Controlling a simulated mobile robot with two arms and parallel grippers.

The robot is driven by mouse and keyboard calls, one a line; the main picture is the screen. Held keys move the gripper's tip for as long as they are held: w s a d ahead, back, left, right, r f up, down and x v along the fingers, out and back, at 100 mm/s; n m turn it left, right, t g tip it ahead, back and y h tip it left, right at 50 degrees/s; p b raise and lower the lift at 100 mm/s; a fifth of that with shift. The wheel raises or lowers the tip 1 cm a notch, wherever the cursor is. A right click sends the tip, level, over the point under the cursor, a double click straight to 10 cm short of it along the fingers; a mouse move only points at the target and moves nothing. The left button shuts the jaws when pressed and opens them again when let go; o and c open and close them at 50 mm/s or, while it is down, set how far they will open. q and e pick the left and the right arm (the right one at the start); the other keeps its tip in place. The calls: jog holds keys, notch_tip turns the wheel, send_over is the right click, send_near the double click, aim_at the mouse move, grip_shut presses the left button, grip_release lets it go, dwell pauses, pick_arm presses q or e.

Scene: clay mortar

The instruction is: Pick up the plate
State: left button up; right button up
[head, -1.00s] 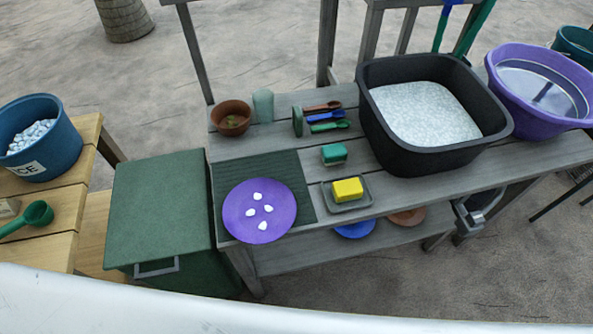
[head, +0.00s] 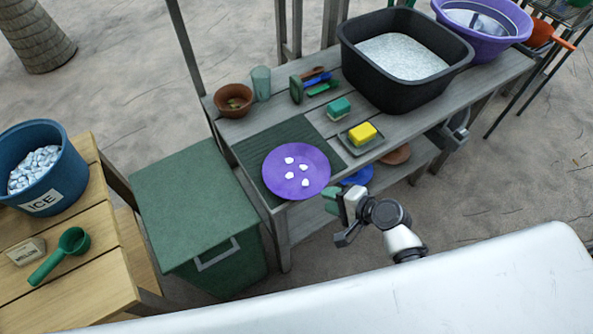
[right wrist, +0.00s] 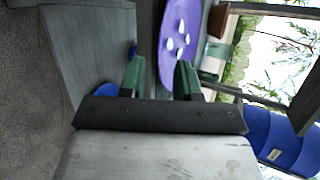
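A round purple plate (head: 296,171) with several white pieces on it lies on the dark green ribbed mat (head: 262,148) at the front left of the grey table. Its front edge reaches the table's front edge. My right gripper (head: 329,201) is in front of the table, to the right of and below the plate, and does not touch it. In the right wrist view its two green fingers (right wrist: 160,75) are apart with nothing between them, and the plate (right wrist: 180,38) shows beyond them. My left gripper is not in view.
A sponge dish (head: 362,143), a teal block (head: 339,106) and a black tub (head: 405,55) stand right of the mat. A green bin (head: 195,200) stands left of the table. A lower shelf holds a blue plate (head: 357,176).

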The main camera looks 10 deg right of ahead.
jog(key=x, duration=0.6)
jog(key=shift+a, duration=0.1)
grip_shut()
